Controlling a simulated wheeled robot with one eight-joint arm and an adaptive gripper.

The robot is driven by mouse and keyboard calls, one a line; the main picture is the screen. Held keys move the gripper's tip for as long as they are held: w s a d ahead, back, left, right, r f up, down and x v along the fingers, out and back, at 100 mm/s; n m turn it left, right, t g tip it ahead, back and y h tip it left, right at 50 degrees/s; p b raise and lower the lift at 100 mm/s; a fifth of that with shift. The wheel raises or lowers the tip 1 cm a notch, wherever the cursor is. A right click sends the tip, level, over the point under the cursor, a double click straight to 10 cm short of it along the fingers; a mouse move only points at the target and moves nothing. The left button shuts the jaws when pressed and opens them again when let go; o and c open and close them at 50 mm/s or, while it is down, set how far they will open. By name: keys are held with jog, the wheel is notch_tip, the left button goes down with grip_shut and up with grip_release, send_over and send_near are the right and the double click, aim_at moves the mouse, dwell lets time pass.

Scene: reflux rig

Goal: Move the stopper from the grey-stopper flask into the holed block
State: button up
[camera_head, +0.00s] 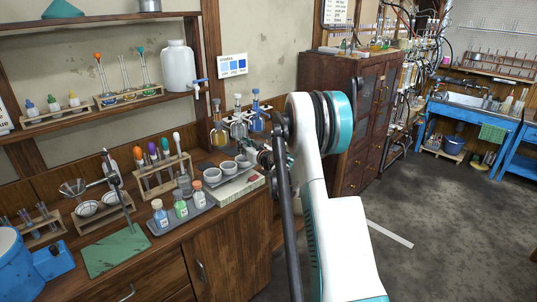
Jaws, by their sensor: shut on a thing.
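Three small flasks stand together at the back of the counter. The left flask (218,134) holds amber liquid and has a grey-brown top. The middle flask (238,128) has a pale grey top, and the right flask (256,122) holds blue liquid and has a blue top. My gripper (260,153) is low beside the flasks, just in front of the right one, partly hidden by my arm. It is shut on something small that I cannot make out. I cannot pick out the holed block with certainty.
A grey tray with several white cups (228,169) lies close in front of my gripper, above a pale slab (250,184). A tray of small bottles (181,208) and a wooden tube rack (160,174) stand to the left. A shelf (110,106) hangs above.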

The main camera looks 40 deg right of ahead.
jog(key=shift+s+d+f+m+g+h+b, duration=0.15)
jog(key=shift+d+f+m+h, duration=0.55)
jog(key=shift+d+f, duration=1.4)
jog(key=shift+w+d+f+m+g+h+b, duration=0.1)
jog(key=shift+d+f+m+g+h+b, duration=0.2)
jog(key=shift+d+f+h, duration=1.3)
jog(key=shift+s+d+f+m+g+h+b, duration=0.1)
jog(key=shift+d+f+m+h+b, duration=0.35)
jog(key=shift+d+f, duration=2.2)
jog(key=shift+d+r, duration=0.15)
jog(key=shift+r, duration=0.05)
jog(key=shift+f+b, duration=0.95)
jog(key=shift+f, duration=0.1)
